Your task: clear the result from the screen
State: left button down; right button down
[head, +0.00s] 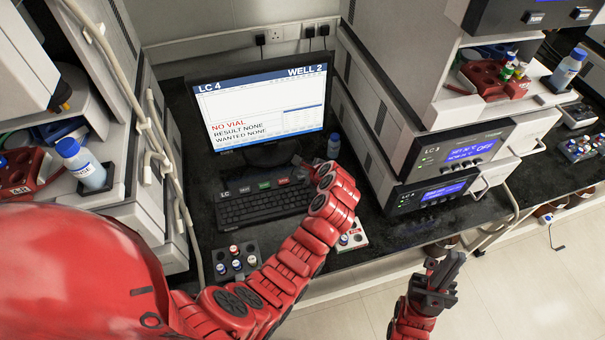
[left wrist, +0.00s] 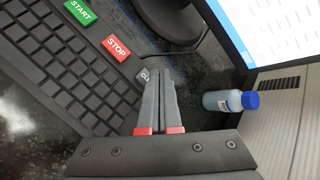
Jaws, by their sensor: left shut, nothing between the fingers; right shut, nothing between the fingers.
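The screen (head: 262,105) stands on the dark bench behind the keyboard. It reads "LC 4", "WELL 2", red "NO VIAL", "RESULT NONE" and "WANTED NONE". Above the keyboard (head: 262,206) is a row of labelled buttons. The left wrist view shows a green START button (left wrist: 80,11), a red STOP button (left wrist: 116,48) and a dark button (left wrist: 143,76) with a partly hidden label starting "CL". My left gripper (left wrist: 160,72) is shut and empty, its tips at that dark button and covering part of it. I cannot tell whether they touch. My right gripper (head: 449,262) is shut and empty, in front of the bench.
A blue-capped bottle (left wrist: 231,101) stands close to the right of my left gripper. Vial racks (head: 236,262) sit in front of the keyboard. Instrument stacks (head: 440,165) flank the screen on both sides. A pale cable hangs at the left.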

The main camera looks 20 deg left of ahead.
pick_arm(q)
notch_tip(320, 180, up, 5)
jog(key=p, duration=0.4)
jog(key=shift+p, duration=0.35)
dwell(0.7)
